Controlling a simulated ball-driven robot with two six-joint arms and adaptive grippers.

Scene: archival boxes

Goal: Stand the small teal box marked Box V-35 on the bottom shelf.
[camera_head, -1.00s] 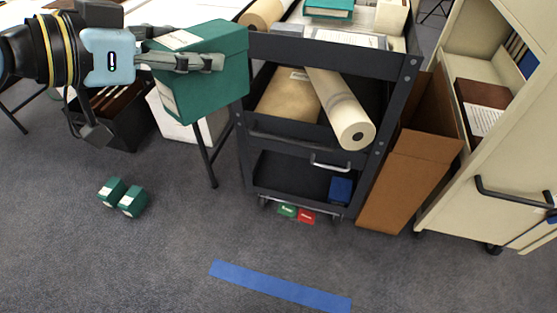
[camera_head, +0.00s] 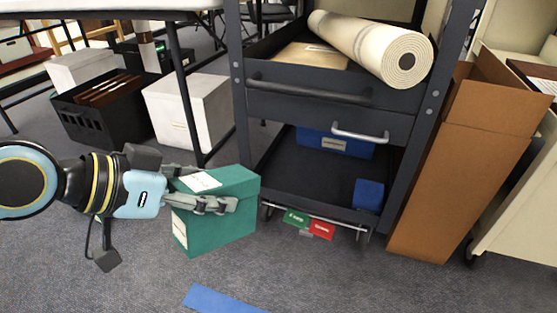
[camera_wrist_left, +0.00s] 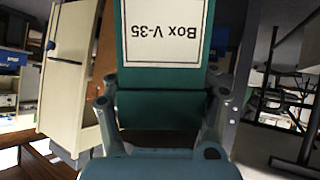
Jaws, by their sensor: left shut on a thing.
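The small teal box (camera_head: 222,226) is held upright above the floor in the head view, left of the dark cart. My left gripper (camera_head: 205,203) is shut on the teal box, across its upper part. In the left wrist view the box (camera_wrist_left: 161,98) shows its label "Box V-35" upside down between the fingers. The cart's bottom shelf (camera_head: 310,183) is to the right of the box. It has a blue box (camera_head: 335,143) at its back and a small blue block (camera_head: 368,195) at its front right. My right gripper is out of view.
A drawer (camera_head: 312,98) with a paper roll (camera_head: 372,47) is above the bottom shelf. A tall brown carton (camera_head: 448,190) stands right of the cart. A white box (camera_head: 190,112) and a table leg are behind the teal box. The shelf's middle is clear.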

